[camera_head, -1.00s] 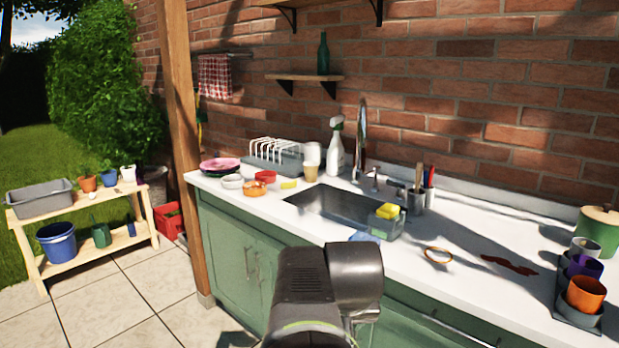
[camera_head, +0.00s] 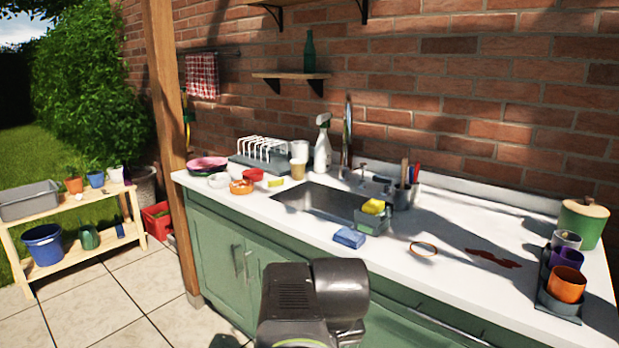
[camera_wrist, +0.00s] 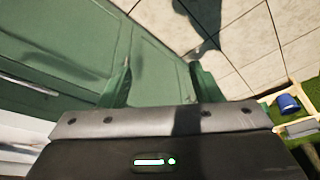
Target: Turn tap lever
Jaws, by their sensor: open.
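The tall metal tap (camera_head: 347,135) stands behind the sink (camera_head: 315,200), close to the brick wall. Small metal fittings, apparently the tap lever (camera_head: 363,172), stand just right of its base; their exact shape is too small to tell. My gripper (camera_wrist: 160,82) shows in the wrist view with its two fingers apart and nothing between them. It points down towards the green cabinet front and the paved floor, away from the tap. In the head view my arm is in front of the counter, and the fingers are hidden.
A caddy with a yellow sponge (camera_head: 374,207) sits at the sink's right edge. A blue sponge (camera_head: 349,238) lies at the counter front. A spray bottle (camera_head: 323,147) stands left of the tap, a utensil cup (camera_head: 406,190) right. An orange ring (camera_head: 423,248) lies on the counter.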

